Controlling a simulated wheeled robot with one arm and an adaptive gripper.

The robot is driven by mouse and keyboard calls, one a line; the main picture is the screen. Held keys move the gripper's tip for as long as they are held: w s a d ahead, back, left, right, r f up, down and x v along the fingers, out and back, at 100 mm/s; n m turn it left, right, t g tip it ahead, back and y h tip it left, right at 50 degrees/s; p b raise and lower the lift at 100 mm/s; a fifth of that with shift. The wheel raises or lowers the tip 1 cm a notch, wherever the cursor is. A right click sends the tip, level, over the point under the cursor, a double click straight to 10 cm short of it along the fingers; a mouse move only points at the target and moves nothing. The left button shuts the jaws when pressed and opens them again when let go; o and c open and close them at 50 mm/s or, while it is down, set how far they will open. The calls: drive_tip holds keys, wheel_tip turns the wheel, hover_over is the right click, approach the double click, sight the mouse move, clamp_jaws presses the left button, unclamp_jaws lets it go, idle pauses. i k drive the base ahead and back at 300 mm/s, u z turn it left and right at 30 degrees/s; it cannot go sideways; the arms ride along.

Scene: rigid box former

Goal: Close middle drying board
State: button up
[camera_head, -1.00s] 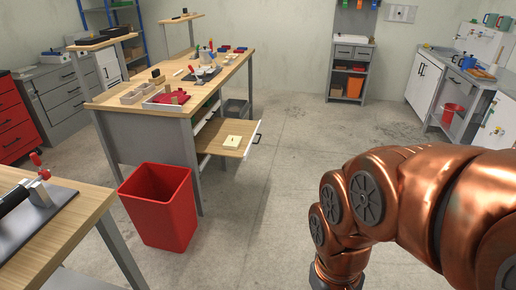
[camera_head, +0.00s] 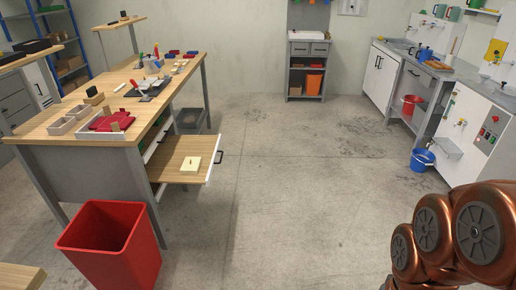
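A pulled-out wooden board with a white front and dark handle (camera_head: 182,172) sticks out from the right side of the workbench (camera_head: 60,128), below its top. A small pale square block with a knob (camera_head: 191,164) lies on it. White drawer fronts (camera_head: 158,143) show in the bench side beyond the board; they look pushed in. I cannot tell for sure whether this board is the middle one. My copper arm shows at the lower right, well apart from the bench. My gripper is outside the picture.
A red bin (camera_head: 112,245) stands on the floor before the bench, close to the board. A table corner (camera_head: 20,277) is at the lower left. A blue bucket (camera_head: 421,160) stands by the right-hand counter. The middle floor is clear.

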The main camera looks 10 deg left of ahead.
sight(163, 166)
drive_tip(key=z, duration=0.25)
drive_tip(key=i, duration=0.6)
drive_tip(key=u, duration=0.55)
drive_tip(key=i, duration=0.75)
drive_tip(key=u, duration=0.85)
drive_tip(key=k, duration=0.6)
drive_tip(key=u, duration=0.5)
drive_tip(key=i, duration=1.65)
drive_tip(key=z, duration=0.1)
